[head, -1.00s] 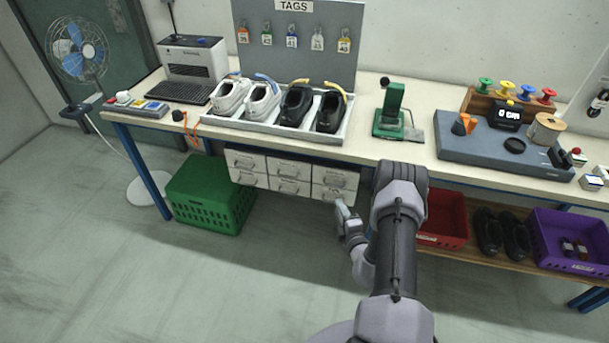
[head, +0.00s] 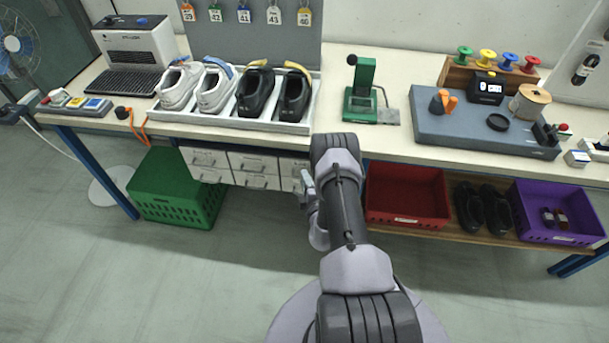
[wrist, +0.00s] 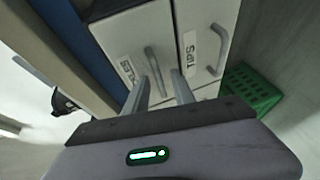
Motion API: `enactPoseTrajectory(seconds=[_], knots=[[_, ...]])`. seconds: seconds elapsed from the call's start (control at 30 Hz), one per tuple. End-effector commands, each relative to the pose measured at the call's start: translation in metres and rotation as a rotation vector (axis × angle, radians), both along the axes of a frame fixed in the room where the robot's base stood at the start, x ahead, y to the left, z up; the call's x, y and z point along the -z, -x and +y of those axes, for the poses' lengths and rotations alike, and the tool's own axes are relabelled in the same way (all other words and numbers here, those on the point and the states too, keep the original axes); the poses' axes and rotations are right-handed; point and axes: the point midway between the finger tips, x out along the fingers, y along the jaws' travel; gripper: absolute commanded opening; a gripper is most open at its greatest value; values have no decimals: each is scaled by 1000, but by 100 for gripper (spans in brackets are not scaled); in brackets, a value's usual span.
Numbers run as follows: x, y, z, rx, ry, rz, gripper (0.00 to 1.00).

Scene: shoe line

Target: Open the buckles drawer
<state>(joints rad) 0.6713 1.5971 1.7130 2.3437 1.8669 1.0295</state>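A white drawer unit (head: 253,163) hangs under the bench, with two rows of small drawers with grey handles. My arm hides part of its right column. In the head view, my gripper (head: 307,184) is at the front of that right column. In the wrist view, my gripper (wrist: 160,90) has its two fingers apart in front of a drawer (wrist: 138,32) whose label is not clearly readable. That drawer's handle (wrist: 154,70) shows between the fingers; I cannot tell if they touch it. A neighbouring drawer is labelled TIPS (wrist: 190,52). The visible drawers look closed. I cannot make out a buckles label.
A green crate (head: 175,190) stands on the floor left of the drawers. A red bin (head: 406,195), black shoes and a purple bin (head: 556,212) sit on the lower shelf to the right. The bench top (head: 330,140) overhangs the drawers. The floor in front is clear.

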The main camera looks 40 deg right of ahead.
Motion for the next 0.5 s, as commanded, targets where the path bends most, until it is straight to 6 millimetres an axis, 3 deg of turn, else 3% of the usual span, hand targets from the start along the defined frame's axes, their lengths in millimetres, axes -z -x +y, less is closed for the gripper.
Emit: enactPoseTrajectory(seconds=[0.2,0.37,0.5], knots=[[0,0,0,0,0,0,31],[0,0,0,-1,0,0,0],[0,0,0,-1,0,0,0]])
